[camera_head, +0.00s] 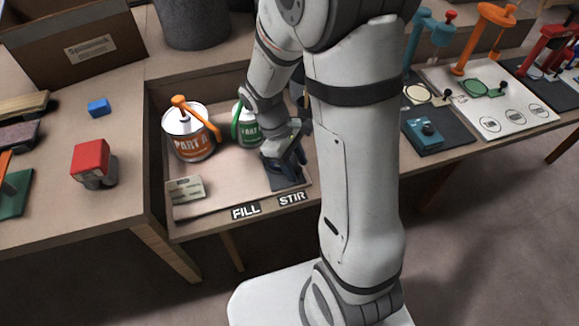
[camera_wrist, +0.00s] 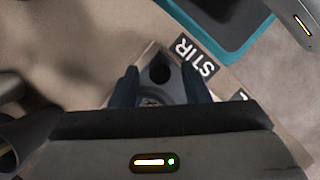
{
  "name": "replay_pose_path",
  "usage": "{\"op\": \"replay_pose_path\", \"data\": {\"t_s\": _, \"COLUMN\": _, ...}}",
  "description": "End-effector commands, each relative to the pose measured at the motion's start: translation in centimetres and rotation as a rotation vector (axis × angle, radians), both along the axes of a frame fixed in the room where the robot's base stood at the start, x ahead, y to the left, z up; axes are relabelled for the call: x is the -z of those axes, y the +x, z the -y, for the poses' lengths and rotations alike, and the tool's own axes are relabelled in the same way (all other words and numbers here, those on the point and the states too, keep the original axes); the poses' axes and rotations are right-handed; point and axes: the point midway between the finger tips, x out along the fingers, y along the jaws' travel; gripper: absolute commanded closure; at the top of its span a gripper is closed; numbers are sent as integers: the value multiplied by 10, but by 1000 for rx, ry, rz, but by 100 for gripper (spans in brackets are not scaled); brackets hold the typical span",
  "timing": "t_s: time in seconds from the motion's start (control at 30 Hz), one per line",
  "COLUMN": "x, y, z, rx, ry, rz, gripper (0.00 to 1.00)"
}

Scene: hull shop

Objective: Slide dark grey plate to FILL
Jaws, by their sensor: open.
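The dark grey plate (camera_head: 287,183) lies on the recessed bench top, at the front right beside the STIR label (camera_head: 292,198). The FILL label (camera_head: 246,211) is to the left of STIR on the front edge. My gripper (camera_head: 284,160) is open and low over the plate, its two dark fingers pointing down. In the wrist view the plate (camera_wrist: 172,72) shows between the open fingers, with a dark round feature on it; the STIR label (camera_wrist: 195,57) is just right of it. My gripper hides part of the plate, and I cannot tell whether the fingers touch it.
An orange-handled PART A can (camera_head: 190,138) stands at the back left of the recess. A green-handled can (camera_head: 247,130) is behind my gripper. A small beige box (camera_head: 186,189) lies at the front left. The bench before FILL looks clear.

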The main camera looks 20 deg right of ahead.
Motion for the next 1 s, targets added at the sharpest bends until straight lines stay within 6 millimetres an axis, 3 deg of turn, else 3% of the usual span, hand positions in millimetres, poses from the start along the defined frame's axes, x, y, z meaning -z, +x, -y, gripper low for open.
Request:
{"op": "replay_pose_path", "data": {"t_s": 0.27, "x": 2, "y": -1, "z": 1, "rx": 1, "ry": 0, "rz": 1, "gripper": 58}}
{"op": "replay_pose_path", "data": {"t_s": 0.8, "x": 2, "y": -1, "z": 1, "rx": 2, "ry": 0, "rz": 1, "gripper": 100}}
{"op": "replay_pose_path", "data": {"t_s": 1.0, "x": 2, "y": -1, "z": 1, "rx": 3, "ry": 0, "rz": 2, "gripper": 100}}
